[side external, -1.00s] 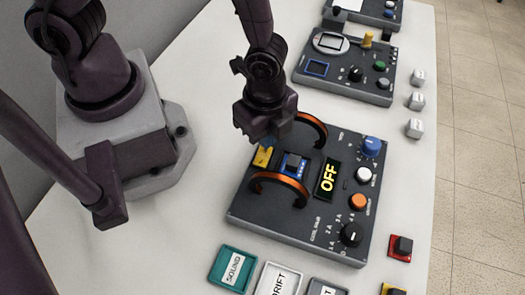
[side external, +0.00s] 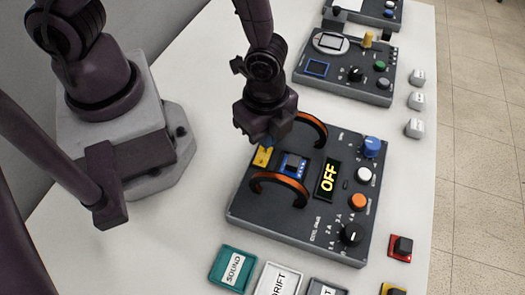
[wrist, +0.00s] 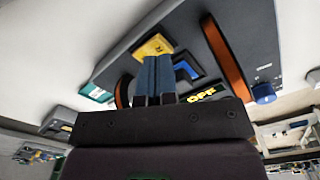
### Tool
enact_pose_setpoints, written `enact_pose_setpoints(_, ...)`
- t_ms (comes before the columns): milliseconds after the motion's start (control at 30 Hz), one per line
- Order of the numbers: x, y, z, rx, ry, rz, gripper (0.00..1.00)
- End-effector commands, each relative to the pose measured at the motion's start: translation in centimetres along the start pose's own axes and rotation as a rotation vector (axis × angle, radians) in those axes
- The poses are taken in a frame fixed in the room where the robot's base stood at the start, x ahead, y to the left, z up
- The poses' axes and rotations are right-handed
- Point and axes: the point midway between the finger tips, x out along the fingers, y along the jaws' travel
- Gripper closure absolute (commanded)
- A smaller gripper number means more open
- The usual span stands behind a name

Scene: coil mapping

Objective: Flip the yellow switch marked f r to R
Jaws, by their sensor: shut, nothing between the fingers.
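The yellow switch (side external: 262,156) sits at the back left of the dark coil panel (side external: 255,222), beside the two orange coil rings (side external: 283,181). My gripper (side external: 272,143) is shut and empty, pointing down just above and beside the yellow switch. In the wrist view the blue fingertips (wrist: 158,62) are together, and the yellow switch (wrist: 155,46) shows right past their ends. I cannot tell whether they touch it. The switch's lettering and its exact tilt are too small to read. The panel's display (side external: 328,179) reads OFF.
A blue-framed part (side external: 294,166) lies between the rings. The far ring (side external: 314,127) arches close to my gripper. Knobs, including a blue one (side external: 371,147) and a black one (side external: 351,234), line the panel's right side. Another panel (side external: 345,70) stands behind; labelled trays (side external: 232,268) lie in front.

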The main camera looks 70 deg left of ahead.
Motion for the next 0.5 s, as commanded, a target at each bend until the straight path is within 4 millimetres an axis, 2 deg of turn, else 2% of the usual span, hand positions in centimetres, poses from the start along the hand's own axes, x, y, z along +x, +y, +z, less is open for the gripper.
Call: enact_pose_setpoints(500,0.53,0.0,-0.01,0.0,-0.001,0.0,1.0)
